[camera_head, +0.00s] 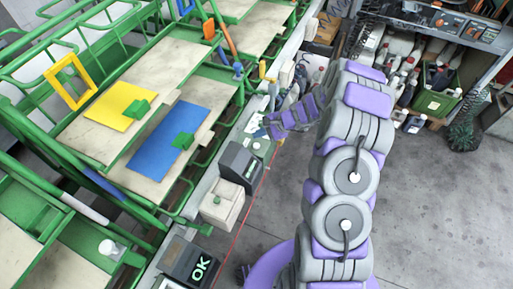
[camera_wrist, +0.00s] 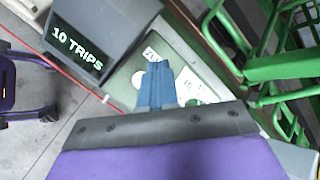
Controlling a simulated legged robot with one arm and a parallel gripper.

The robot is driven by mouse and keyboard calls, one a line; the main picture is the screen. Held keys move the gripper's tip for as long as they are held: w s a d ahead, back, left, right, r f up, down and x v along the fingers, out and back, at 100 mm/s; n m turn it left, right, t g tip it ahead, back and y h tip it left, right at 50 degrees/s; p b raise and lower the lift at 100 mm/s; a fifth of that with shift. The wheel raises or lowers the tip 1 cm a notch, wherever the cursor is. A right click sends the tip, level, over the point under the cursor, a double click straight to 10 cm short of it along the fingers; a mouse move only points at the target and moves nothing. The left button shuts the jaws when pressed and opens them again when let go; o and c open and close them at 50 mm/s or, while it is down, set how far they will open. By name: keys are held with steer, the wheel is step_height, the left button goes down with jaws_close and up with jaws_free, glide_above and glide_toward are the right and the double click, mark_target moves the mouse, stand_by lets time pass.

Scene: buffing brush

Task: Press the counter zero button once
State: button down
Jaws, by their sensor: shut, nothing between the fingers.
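The counter display (camera_wrist: 85,45) is a grey box whose dark face reads "10 TRIPS" at the upper left of the wrist view. Beside it is a pale green panel (camera_wrist: 120,82) with a round white button (camera_wrist: 138,78) and white labels. One label (camera_wrist: 150,54) seems to start with "ZE"; the rest is hidden. My gripper (camera_wrist: 157,66) has blue fingers held together and empty, over the panel. They partly cover the button from its right side; I cannot tell whether they touch it. In the head view my purple wrist reaches the green panel (camera_head: 259,146) along the bench.
Another display (camera_head: 190,262) reads "OK" at the bottom of the head view. A pale box (camera_head: 222,203) stands between the displays. Green racks with a yellow plate (camera_head: 118,105) and a blue plate (camera_head: 165,143) fill the left. The floor (camera_head: 430,200) at right is open.

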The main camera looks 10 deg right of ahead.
mark_target(259, 146)
steer(key=shift+f+b, duration=0.8)
steer(key=shift+f, duration=1.05)
steer(key=shift+f, duration=0.1)
stand_by(0.5)
steer(key=shift+f, duration=0.3)
steer(key=shift+f+b, duration=0.4)
steer(key=shift+b, duration=0.05)
stand_by(0.6)
steer(key=shift+r, duration=0.1)
steer(key=shift+r+p, duration=0.5)
steer(key=shift+r, duration=0.3)
steer(key=shift+r, duration=0.1)
steer(key=shift+r+p, duration=1.55)
steer(key=shift+r, duration=0.8)
